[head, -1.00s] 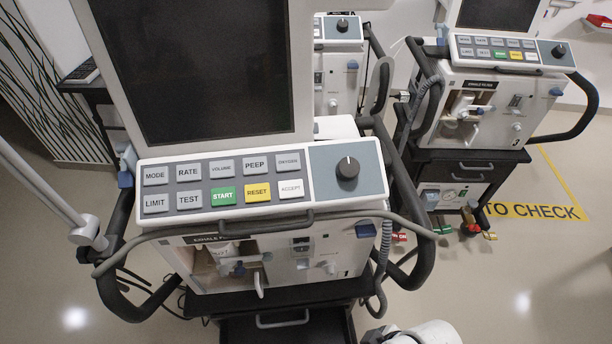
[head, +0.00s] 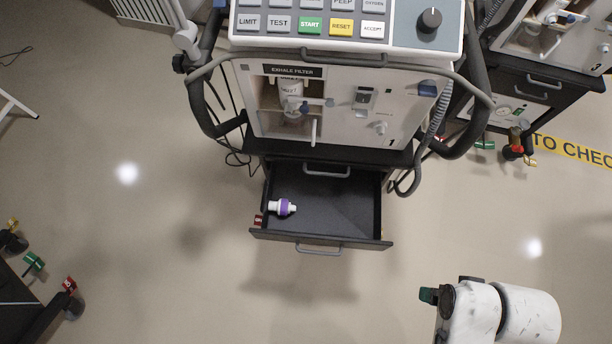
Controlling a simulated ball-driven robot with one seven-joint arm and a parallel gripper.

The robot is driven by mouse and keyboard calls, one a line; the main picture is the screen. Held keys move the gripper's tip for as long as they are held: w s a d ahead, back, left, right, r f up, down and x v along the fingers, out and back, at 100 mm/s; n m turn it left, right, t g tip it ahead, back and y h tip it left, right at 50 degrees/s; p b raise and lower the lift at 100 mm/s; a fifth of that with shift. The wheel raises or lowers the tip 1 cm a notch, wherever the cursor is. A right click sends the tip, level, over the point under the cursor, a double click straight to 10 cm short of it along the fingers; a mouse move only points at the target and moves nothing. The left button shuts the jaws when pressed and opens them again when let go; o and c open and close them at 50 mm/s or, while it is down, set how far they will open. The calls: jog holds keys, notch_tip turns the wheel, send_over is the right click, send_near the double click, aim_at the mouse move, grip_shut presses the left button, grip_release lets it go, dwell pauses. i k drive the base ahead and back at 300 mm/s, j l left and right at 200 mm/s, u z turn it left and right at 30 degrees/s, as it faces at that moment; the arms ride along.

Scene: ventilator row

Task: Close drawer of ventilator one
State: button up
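Ventilator one (head: 345,105), a white unit marked 1, stands at the top middle of the head view on a dark cart. The cart's lower drawer (head: 320,244) is pulled well out. Its grey front handle (head: 319,249) faces me. A small white and purple filter piece (head: 282,207) lies at the left inside the drawer. A closed drawer with its handle (head: 326,171) sits above it. White links of my arm show at the lower right, apart from the drawer. My gripper's fingers are not visible.
Ventilator three (head: 575,35) stands on its cart at the upper right. Yellow "TO CHECK" floor marking (head: 575,150) lies beside it. Another dark cart base with coloured caster tags (head: 35,262) is at the lower left. The floor in front of the drawer is clear.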

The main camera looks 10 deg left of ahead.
aim_at(342, 213)
jog(key=k+j+u, duration=0.1)
jog(key=k, duration=0.3)
jog(key=k+j, duration=0.15)
jog(key=k, duration=0.2)
jog(key=k+j+u, duration=0.15)
jog(key=k, duration=0.2)
jog(key=i+j, duration=0.5)
jog(key=k+j+u, duration=0.05)
jog(key=j, duration=0.05)
